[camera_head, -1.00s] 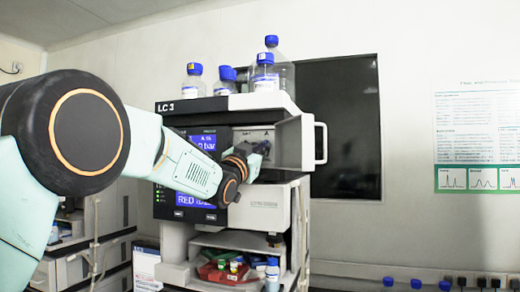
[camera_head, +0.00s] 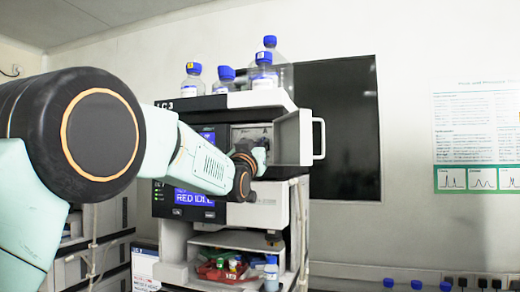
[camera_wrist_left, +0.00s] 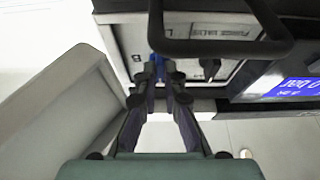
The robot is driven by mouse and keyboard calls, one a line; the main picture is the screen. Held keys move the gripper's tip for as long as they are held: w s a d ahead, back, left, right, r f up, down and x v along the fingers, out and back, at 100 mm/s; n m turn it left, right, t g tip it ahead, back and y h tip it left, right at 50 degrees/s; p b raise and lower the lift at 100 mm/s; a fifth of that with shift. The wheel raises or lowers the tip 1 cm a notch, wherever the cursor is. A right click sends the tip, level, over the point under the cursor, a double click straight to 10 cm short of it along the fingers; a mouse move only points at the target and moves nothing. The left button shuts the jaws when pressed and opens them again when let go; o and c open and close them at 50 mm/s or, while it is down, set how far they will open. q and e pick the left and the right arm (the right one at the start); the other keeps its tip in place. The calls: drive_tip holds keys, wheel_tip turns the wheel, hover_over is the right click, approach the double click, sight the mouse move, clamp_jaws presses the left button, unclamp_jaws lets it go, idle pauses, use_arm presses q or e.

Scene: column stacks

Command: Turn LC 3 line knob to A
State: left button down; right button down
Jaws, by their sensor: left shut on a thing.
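The LC 3 unit (camera_head: 230,98) stands in the middle of the head view, its door (camera_head: 287,138) swung open to the right. My left gripper (camera_head: 262,154) reaches into the open recess beside the screen. In the left wrist view the fingers (camera_wrist_left: 160,76) are closed around a small blue knob (camera_wrist_left: 157,61) on the grey panel. The fingers hide most of it, so I cannot read where it points. A separate black knob (camera_wrist_left: 210,68) sits to its right, under a printed label. My right gripper is not in view.
The lit screen (camera_head: 194,196) is left of the recess, partly behind my arm. Blue-capped bottles (camera_head: 264,72) stand on top. A shelf below holds a red tray (camera_head: 216,272) with small bottles. The white door handle (camera_head: 319,138) sticks out on the right.

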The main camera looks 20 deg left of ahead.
use_arm(q)
drive_tip(key=shift+s+r, duration=0.1)
drive_tip(key=shift+r, duration=0.3)
drive_tip(key=c, duration=1.9)
unclamp_jaws()
drive_tip(key=o, duration=0.4)
drive_tip(key=shift+w+f, duration=0.3)
drive_tip(key=shift+f, duration=0.05)
drive_tip(key=shift+o, duration=0.2)
drive_tip(key=shift+s, duration=0.15)
